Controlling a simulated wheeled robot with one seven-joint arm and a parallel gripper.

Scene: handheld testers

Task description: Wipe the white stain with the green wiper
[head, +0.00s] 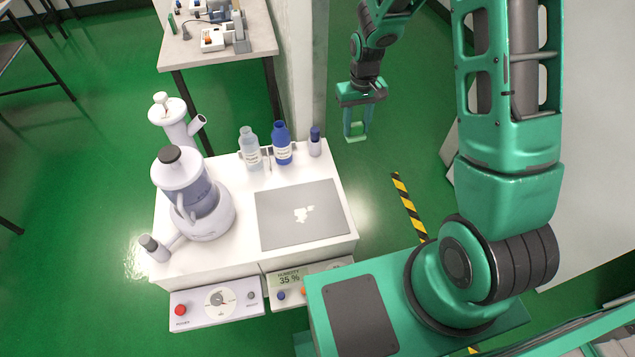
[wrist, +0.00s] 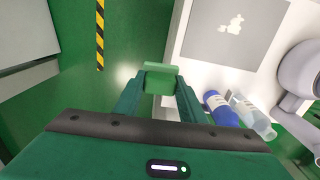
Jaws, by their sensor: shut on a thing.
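The white stain (head: 303,214) is an irregular patch on a grey mat (head: 275,232) on the white bench; it also shows at the top of the wrist view (wrist: 232,25). My gripper (head: 356,125) is shut on the green wiper (head: 357,138), a small light-green block between the fingertips. The wiper shows near the middle of the wrist view (wrist: 161,80). My gripper hangs over the green floor, beyond the bench's back right corner, apart from the mat and stain. Part of the wiper is hidden by the fingers.
A blue bottle (head: 282,143), a clear bottle (head: 250,148) and a small blue-capped vial (head: 315,142) stand along the bench's back edge. A white blender-like device (head: 205,225) stands at the left. A pillar (head: 300,65) rises behind the bench.

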